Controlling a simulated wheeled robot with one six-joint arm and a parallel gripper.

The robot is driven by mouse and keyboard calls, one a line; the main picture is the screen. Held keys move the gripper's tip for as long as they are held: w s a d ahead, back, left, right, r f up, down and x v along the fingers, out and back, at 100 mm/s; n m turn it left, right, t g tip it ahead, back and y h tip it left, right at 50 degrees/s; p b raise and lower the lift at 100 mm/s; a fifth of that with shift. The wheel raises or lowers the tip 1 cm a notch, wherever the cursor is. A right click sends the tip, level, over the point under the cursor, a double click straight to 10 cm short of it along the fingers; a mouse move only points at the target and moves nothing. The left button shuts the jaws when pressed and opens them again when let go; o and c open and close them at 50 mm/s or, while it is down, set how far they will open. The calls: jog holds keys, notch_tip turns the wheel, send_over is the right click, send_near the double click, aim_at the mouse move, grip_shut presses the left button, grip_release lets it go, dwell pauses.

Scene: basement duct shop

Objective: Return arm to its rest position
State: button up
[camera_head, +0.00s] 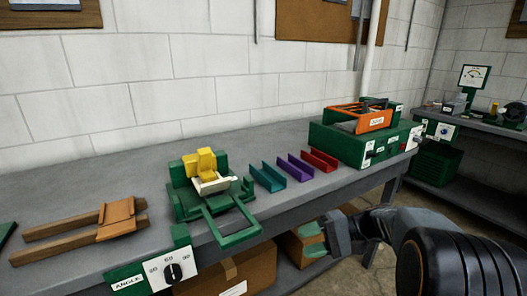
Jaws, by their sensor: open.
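My arm reaches in from the lower right, in front of the bench's front edge. My gripper (328,234) is at its left end, dark grey and small in the picture, below the bench top and in front of a brown box on the lower shelf. It is open, and I see nothing held in it. Green patches show right beside its tip; I cannot tell whether they belong to the gripper or to the box behind.
The grey bench (305,202) carries a green bending fixture (232,222) with yellow blocks, teal (268,176), purple (294,168) and red (320,160) channels, a wooden frame (85,230), and a green machine (345,146) with an orange frame. An angle dial (174,272) hangs at the front edge.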

jog(key=s+d+f+m+h+p, duration=0.1)
jog(key=s+d+h+p, duration=0.2)
jog(key=s+h+p, duration=0.6)
notch_tip(320, 180, up, 14)
jog(key=s+n+t+h+p, duration=0.1)
jog(key=n+t+h+p, duration=0.3)
jog(key=p, duration=0.5)
jog(key=shift+s+a+h+p, duration=0.2)
jog(key=shift+h+p, duration=0.1)
jog(key=shift+h, duration=0.8)
